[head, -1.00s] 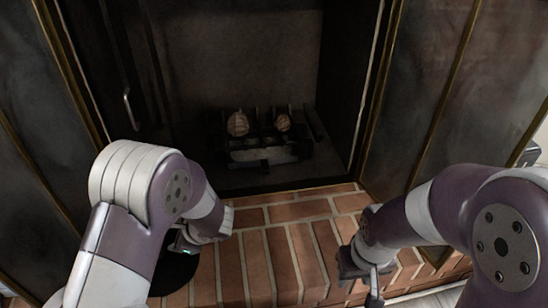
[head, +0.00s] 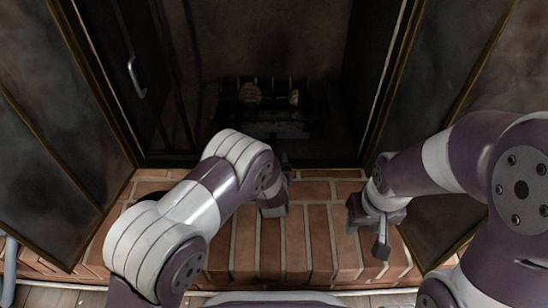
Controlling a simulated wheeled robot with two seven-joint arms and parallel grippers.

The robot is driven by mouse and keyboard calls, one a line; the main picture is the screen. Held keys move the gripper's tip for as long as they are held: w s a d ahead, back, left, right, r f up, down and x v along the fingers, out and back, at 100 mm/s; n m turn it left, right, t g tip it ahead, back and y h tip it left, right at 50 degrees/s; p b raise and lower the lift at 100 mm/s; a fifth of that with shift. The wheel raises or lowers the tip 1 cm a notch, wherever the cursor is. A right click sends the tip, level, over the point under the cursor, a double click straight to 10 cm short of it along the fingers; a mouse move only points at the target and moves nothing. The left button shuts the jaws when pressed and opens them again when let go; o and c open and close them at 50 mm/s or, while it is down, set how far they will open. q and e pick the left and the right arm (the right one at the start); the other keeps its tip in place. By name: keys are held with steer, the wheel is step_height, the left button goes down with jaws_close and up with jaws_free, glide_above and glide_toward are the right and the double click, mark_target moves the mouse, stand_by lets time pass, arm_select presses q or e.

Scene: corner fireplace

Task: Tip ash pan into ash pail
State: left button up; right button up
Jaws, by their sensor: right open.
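The ash pan (head: 290,130) seems to be the dim grey shape low under the grate in the dark firebox; its edges are hard to make out. The ash pail (head: 126,214) shows only as a dark rounded patch on the left of the brick hearth, mostly hidden behind my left arm. My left gripper (head: 277,192) is over the middle of the hearth, in front of the firebox opening and apart from the pan; its fingers are partly hidden by its wrist. My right gripper (head: 370,228) is open and empty above the right side of the hearth.
A grate (head: 268,98) with pale logs stands in the firebox. Glass door panels (head: 50,150) stand open on both sides, the right one close behind my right arm. A metal handle (head: 135,78) is at the upper left. Bare hearth bricks (head: 300,245) lie between my grippers.

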mark_target(273, 143)
arm_select(q)
steer(key=shift+w+f, duration=0.15)
steer(key=shift+w, duration=0.35)
steer(key=p+x, duration=0.2)
steer(key=x, duration=0.1)
steer(key=shift+w, duration=0.2)
steer(key=b+x, duration=0.2)
steer(key=x, duration=0.1)
steer(key=b+x, duration=0.2)
steer(key=x, duration=0.2)
steer(key=shift+s+f+b, duration=0.1)
steer(key=shift+f+b, duration=0.25)
steer(key=shift+f, duration=0.1)
steer(key=shift+w, duration=0.65)
jaws_close()
